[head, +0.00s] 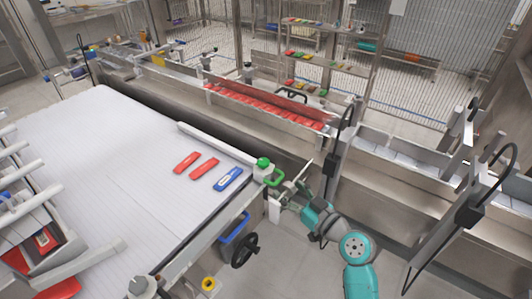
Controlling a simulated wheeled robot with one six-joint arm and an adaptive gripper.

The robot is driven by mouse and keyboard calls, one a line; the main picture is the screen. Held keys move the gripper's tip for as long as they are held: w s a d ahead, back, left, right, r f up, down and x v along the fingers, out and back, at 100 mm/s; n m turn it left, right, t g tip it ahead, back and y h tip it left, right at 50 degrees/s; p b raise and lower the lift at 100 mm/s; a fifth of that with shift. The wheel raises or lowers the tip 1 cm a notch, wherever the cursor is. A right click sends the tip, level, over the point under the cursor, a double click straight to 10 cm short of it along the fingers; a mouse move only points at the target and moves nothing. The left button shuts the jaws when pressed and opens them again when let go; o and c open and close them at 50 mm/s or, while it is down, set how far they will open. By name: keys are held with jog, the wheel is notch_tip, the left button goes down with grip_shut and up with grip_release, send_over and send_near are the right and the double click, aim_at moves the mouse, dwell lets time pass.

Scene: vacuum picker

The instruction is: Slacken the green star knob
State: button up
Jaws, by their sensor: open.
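The green star knob (263,163) sits on top of a pale bracket at the near right corner of the white table, in the middle of the head view. A green handle-like loop (276,177) shows just below and right of it. My gripper (284,192), at the end of the teal arm, is just below and right of the knob. It is open and seems to hold nothing. It appears apart from the knob, but the exact gap cannot be told. The fingertips are small and partly lost against the bracket.
Two red packets (204,168) and a blue packet (230,179) lie on the white table (110,150). A pale bar (216,143) runs along its edge. A black handwheel (245,250) and blue bin (234,229) are below. A conveyor with red packs (265,108) runs behind.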

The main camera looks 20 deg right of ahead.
aim_at(268, 165)
jog(key=shift+n+y, duration=0.3)
jog(key=x, duration=0.4)
jog(key=r+x, duration=0.1)
jog(key=x, duration=0.3)
jog(key=d+x, duration=0.1)
jog(key=x, duration=0.3)
jog(key=shift+w+d+r, duration=0.1)
jog(key=shift+w+r, duration=0.15)
jog(key=shift+w, duration=0.05)
jog(key=shift+c, duration=0.2)
jog(key=c, duration=1.1)
